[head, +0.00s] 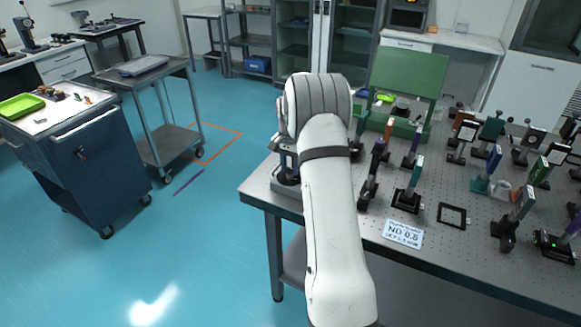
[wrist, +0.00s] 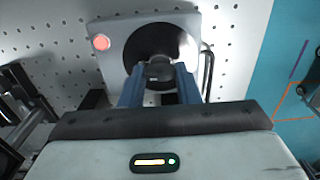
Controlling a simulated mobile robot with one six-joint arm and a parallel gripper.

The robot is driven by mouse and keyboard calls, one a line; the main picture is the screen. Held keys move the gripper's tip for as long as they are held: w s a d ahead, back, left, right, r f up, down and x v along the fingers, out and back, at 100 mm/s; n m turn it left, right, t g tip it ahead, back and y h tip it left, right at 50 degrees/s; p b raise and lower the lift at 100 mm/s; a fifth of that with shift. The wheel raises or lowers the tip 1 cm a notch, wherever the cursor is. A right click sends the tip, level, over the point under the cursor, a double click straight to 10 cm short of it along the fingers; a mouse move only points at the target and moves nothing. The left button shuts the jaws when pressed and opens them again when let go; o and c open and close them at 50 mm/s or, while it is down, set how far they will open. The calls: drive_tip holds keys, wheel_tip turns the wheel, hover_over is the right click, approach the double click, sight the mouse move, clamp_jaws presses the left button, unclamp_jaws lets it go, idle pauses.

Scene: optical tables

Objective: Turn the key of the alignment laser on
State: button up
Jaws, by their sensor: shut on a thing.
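The alignment laser (wrist: 193,24) shows in the wrist view as a grey housing with a black round face (wrist: 150,38) and a lit red-orange button (wrist: 101,42) on its left. A dark key (wrist: 158,70) stands out from the round face. My gripper (wrist: 159,83) has its two blue fingers on either side of the key and is shut on it. The fingers hide part of the key, so I cannot tell its turn angle. In the head view my arm covers most of this spot at the table's left corner.
The perforated optical table (head: 440,262) carries several mounted optics to the right of my arm. A label plate (head: 403,234) and a black square frame (head: 453,215) lie near its front. A green panel (head: 408,80) stands behind. A blue cart (head: 85,165) is at left, with open floor between.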

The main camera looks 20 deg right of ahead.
sight(290, 168)
drive_tip(key=shift+w+r, duration=0.1)
drive_tip(key=shift+r, duration=0.05)
idle(0.3)
drive_tip(key=o, duration=1)
drive_tip(key=shift+r+b, duration=0.5)
drive_tip(key=shift+r, duration=3.35)
drive_tip(key=s+a+r+n+t, duration=0.1)
drive_tip(key=s+a+r+n, duration=0.1)
drive_tip(key=s+a+r, duration=0.4)
drive_tip(key=s+a+r+n, duration=0.35)
drive_tip(key=s+a, duration=0.25)
drive_tip(key=s, duration=0.3)
drive_tip(key=s+a+n, duration=0.1)
drive_tip(key=s+a, duration=0.1)
drive_tip(key=s, duration=0.5)
drive_tip(key=s+a+f+n+t, duration=0.1)
drive_tip(key=s+a+n, duration=0.1)
drive_tip(key=s, duration=0.5)
drive_tip(key=s+a+f+n+t, duration=0.1)
drive_tip(key=s+a+n, duration=0.1)
drive_tip(key=s, duration=0.5)
drive_tip(key=shift+a, duration=0.4)
